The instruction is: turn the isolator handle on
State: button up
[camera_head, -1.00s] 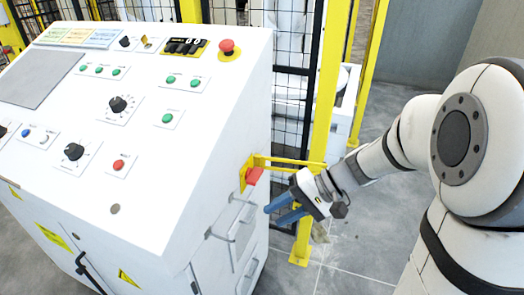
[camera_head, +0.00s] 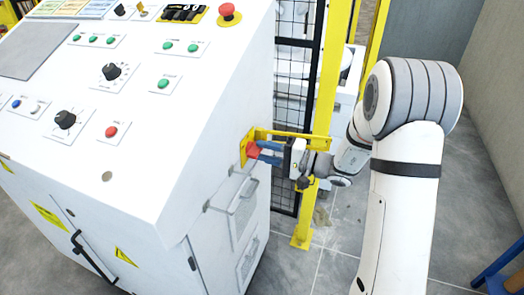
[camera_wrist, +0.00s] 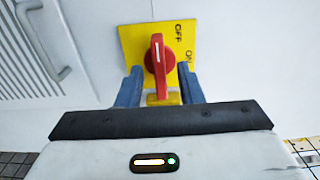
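The isolator handle (camera_wrist: 157,58) is a red rotary handle on a yellow plate (camera_wrist: 185,38) marked OFF and ON. In the wrist view its white line points toward the top, just left of the word OFF. In the head view the handle (camera_head: 253,149) is on the right side wall of the white control cabinet (camera_head: 185,150). My gripper (camera_wrist: 160,88) is open, with one blue finger on each side of the handle's lower part. It faces the plate in the head view (camera_head: 268,153). I cannot tell whether the fingers touch the handle.
A yellow bracket (camera_head: 295,136) runs from the plate toward the yellow fence post (camera_head: 327,90), close above my gripper. Vents (camera_head: 243,208) are on the cabinet wall below. The cabinet's sloping top carries several buttons and knobs.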

jog(key=shift+w+a, duration=0.25)
jog(key=shift+a, duration=0.35)
grip_shut()
